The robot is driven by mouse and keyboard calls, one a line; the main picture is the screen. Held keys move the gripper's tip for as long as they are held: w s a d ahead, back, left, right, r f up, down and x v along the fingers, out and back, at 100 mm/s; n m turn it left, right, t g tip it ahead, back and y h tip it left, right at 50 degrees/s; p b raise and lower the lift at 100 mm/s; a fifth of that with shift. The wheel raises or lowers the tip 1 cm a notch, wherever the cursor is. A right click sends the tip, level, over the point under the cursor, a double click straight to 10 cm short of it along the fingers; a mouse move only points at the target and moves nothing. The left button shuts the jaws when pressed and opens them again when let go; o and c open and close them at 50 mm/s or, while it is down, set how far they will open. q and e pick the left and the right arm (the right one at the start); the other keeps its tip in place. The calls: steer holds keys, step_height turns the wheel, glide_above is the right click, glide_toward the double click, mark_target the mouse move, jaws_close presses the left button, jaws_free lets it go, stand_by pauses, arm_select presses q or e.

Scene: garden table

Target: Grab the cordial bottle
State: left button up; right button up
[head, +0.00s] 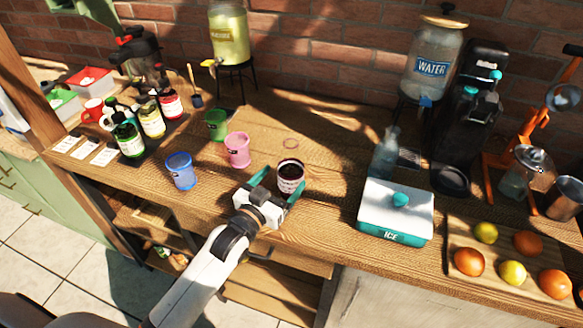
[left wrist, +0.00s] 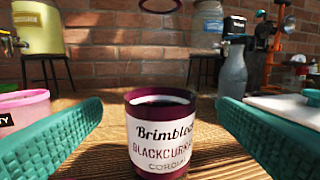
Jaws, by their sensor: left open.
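The cordial bottle (head: 290,180) stands upright near the table's front edge, with a dark purple body and a white label. In the left wrist view the bottle (left wrist: 160,135) reads "Brimble's Blackcurrant Cordial", and its lower part is cut off by the frame. A thin purple ring (left wrist: 190,12) shows above it, apart from the body; what joins them is not visible. My left gripper (head: 281,187) is open, its teal fingers to either side of the bottle. In the left wrist view a gap shows between each finger of the gripper (left wrist: 160,112) and the bottle. My right gripper is not in view.
A pink cup (head: 238,150), a blue cup (head: 181,171) and a green cup (head: 216,124) stand to the left. A white ice box (head: 395,208) and a clear grey-blue bottle (head: 385,155) stand to the right. The wooden table (head: 330,150) is mostly clear behind the cordial.

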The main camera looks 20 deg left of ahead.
arm_select(q)
steer(key=shift+w+d, duration=0.15)
steer(key=shift+w, duration=0.65)
steer(key=p+x, duration=0.2)
steer(key=x, duration=0.2)
steer(key=shift+w+f, duration=0.1)
steer(key=shift+f, duration=0.05)
steer(key=shift+w+d+f, duration=0.15)
steer(key=shift+w, duration=0.3)
steer(key=shift+s, duration=0.1)
steer(key=shift+c, duration=1.2)
steer(key=c, duration=0.9)
steer(key=shift+c, duration=1.2)
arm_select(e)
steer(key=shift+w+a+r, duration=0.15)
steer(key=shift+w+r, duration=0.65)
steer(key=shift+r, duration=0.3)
arm_select(q)
steer(key=shift+r, duration=0.3)
